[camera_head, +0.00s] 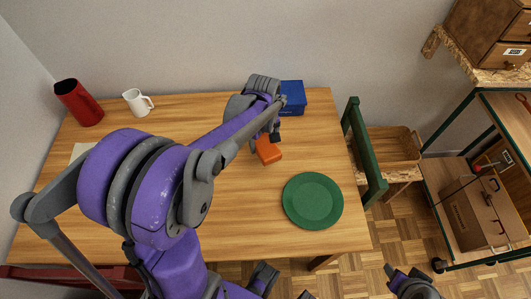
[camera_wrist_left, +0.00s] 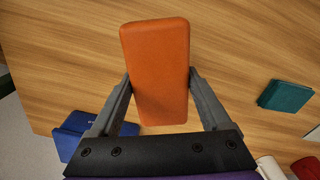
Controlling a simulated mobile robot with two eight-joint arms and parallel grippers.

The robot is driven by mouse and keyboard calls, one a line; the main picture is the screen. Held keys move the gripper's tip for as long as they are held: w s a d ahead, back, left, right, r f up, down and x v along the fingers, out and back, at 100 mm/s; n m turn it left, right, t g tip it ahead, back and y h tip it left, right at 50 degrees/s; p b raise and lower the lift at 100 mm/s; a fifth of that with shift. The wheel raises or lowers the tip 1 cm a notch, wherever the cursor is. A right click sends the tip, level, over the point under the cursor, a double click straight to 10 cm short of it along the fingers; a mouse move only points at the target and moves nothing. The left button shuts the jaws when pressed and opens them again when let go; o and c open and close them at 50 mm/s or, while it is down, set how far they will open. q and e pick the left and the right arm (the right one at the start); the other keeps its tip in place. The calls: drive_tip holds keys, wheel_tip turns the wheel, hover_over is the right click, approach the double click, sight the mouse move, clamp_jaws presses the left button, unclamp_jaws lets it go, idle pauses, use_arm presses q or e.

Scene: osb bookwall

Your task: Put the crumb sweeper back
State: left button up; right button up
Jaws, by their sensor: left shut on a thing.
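The crumb sweeper appears to be the orange block with rounded edges (camera_head: 268,150), over the right half of the wooden table in the head view. My left gripper (camera_head: 272,136) is shut on it. In the left wrist view the orange block (camera_wrist_left: 157,70) sits between the two grey fingers, which touch its sides near its lower end. I cannot tell whether the block touches the tabletop.
A blue box (camera_head: 292,97) stands at the table's back edge, close behind the gripper. A green plate (camera_head: 312,201) lies front right. A white mug (camera_head: 138,103) and red container (camera_head: 78,102) stand back left. A teal block (camera_wrist_left: 286,95) shows in the wrist view. A green chair (camera_head: 364,155) stands right.

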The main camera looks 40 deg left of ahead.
use_arm(q)
drive_tip(key=shift+f, duration=3.15)
drive_tip(key=shift+f+b, duration=0.1)
drive_tip(key=shift+b, duration=0.25)
drive_tip(key=o, duration=1.3)
